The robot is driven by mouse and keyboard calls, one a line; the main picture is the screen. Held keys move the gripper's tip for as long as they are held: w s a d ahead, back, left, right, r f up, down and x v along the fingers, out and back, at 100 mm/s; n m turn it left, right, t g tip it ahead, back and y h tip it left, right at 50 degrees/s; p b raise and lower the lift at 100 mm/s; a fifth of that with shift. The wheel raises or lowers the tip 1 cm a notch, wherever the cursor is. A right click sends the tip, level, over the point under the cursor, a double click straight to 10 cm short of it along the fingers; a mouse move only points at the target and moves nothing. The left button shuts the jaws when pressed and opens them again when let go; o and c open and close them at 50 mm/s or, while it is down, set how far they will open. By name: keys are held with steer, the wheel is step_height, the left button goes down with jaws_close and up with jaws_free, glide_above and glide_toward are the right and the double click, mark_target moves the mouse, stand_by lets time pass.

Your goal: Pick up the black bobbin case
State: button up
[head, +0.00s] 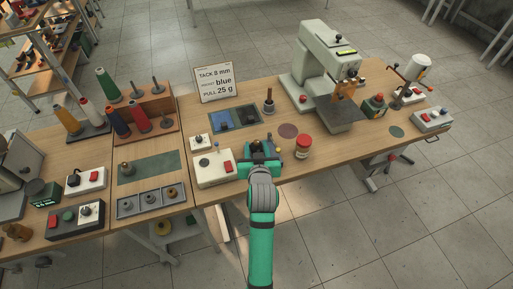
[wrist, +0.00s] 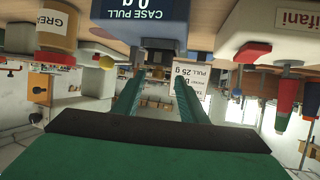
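I cannot make out the black bobbin case for sure. A grey tray (head: 135,214) at the front left has three compartments, each with a small round part; their kinds are too small to tell. A blue two-part pad (head: 214,128) behind my gripper carries small dark items, also too small to name. My gripper (head: 262,148) is over the front edge of the middle table, left of the red jar. In the wrist view, which is upside down, its two green fingers (wrist: 158,82) stand apart with nothing between them. A dark blue box marked CASE PULL 0 g (wrist: 148,22) is close beyond them.
A red jar (head: 303,147) stands just right of my gripper, and a white box with a red switch (head: 214,168) just left. A sign (head: 213,83) and sewing machine (head: 322,65) stand behind. Thread cones (head: 90,115) crowd the back left. A green mat (head: 150,167) lies behind the tray.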

mark_target(256, 141)
steer(key=x, duration=0.4)
steer(key=shift+d+r, duration=0.15)
steer(key=shift+d, duration=0.05)
steer(key=shift+c, duration=0.6)
jaws_close()
steer(key=shift+r, duration=0.1)
